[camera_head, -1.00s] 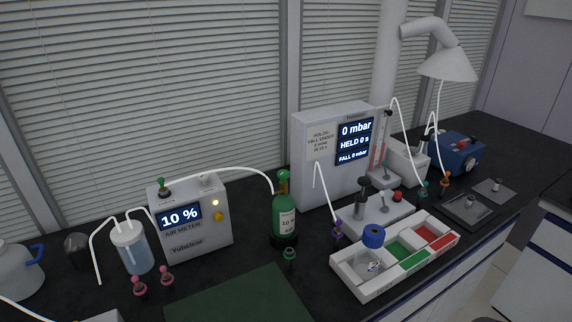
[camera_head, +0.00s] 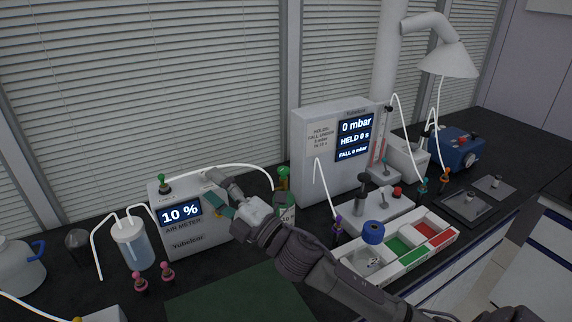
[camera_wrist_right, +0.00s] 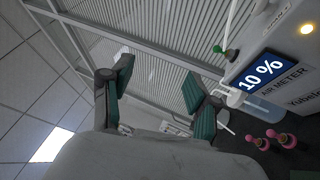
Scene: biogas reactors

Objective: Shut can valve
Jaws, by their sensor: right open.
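The green gas can (camera_head: 286,211) stands on the dark bench right of the air meter. Its green valve knob (camera_head: 283,172) shows on top; the can's lower body is hidden behind my right arm. My right gripper (camera_head: 206,193) is open and empty in front of the air meter, left of the can and apart from its valve. In the right wrist view its two teal-padded fingers (camera_wrist_right: 160,78) are spread with nothing between them. The can does not show in the right wrist view. My left gripper is not in view.
The air meter (camera_head: 180,238) reads 10 %; a white tube runs from it toward the can. A water bottle (camera_head: 133,247) and pink-topped fittings (camera_head: 167,271) stand at left. The pressure unit (camera_head: 318,170) and a sorting tray (camera_head: 440,247) are at right. A green mat (camera_head: 225,300) lies in front.

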